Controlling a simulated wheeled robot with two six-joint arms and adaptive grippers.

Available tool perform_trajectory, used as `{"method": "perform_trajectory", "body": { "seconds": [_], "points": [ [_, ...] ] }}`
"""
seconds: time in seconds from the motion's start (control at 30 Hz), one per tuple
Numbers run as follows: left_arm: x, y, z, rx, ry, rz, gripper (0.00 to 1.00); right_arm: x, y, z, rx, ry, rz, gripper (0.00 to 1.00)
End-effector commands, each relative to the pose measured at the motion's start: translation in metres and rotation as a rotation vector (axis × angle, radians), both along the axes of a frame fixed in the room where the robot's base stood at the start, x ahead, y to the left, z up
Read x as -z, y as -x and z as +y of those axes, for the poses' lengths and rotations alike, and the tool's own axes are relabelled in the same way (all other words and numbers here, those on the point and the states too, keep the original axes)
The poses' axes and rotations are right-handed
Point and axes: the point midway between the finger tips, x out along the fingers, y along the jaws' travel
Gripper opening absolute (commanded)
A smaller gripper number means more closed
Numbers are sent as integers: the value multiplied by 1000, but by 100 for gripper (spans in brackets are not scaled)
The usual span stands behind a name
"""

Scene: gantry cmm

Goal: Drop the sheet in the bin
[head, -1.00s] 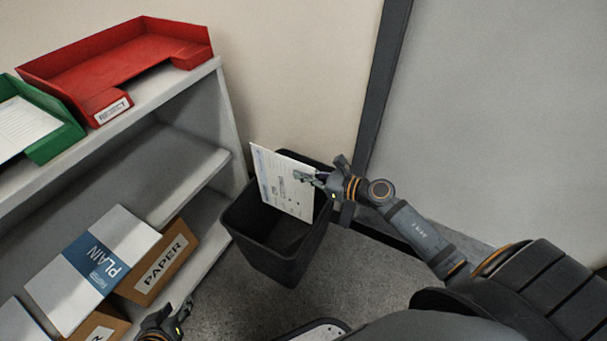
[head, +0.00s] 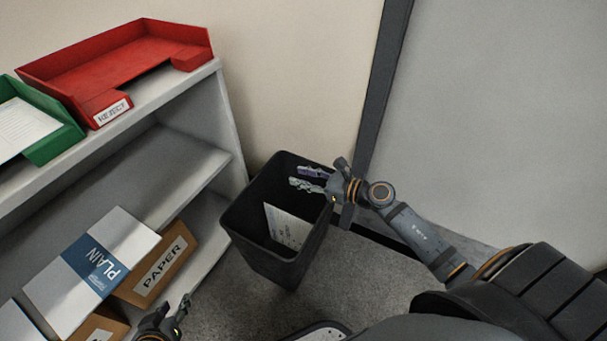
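The white printed sheet (head: 288,226) stands tilted inside the dark bin (head: 262,262), below the rim, with part of it hidden by the bin's front wall. The bin stands on the floor beside the shelf. My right gripper (head: 303,178) is open and empty above the bin's right rim, its fingers apart. My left gripper (head: 186,305) is at the bottom edge near the lower shelf; it is only partly in view, with a gap showing between its fingers and nothing seen in them.
A grey shelf unit (head: 195,154) stands at left with a red reject tray (head: 120,62) and a green tray (head: 62,142) holding a paper on top. Paper boxes (head: 165,270) and a plain paper pack (head: 125,238) sit lower. Grey floor (head: 345,270) is open right of the bin.

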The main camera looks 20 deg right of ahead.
Motion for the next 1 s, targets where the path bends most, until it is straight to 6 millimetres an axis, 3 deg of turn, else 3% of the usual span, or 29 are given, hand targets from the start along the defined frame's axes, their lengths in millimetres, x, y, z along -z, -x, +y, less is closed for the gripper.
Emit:
{"method": "perform_trajectory", "body": {
  "seconds": [0.5,1.0],
  "points": [
    [0,0,0,0,0,0,40,-91,0,0,-2,4,-2,32],
    [0,0,0,0,0,0,40,-99,0,0,0,0,0,32]
  ]
}}
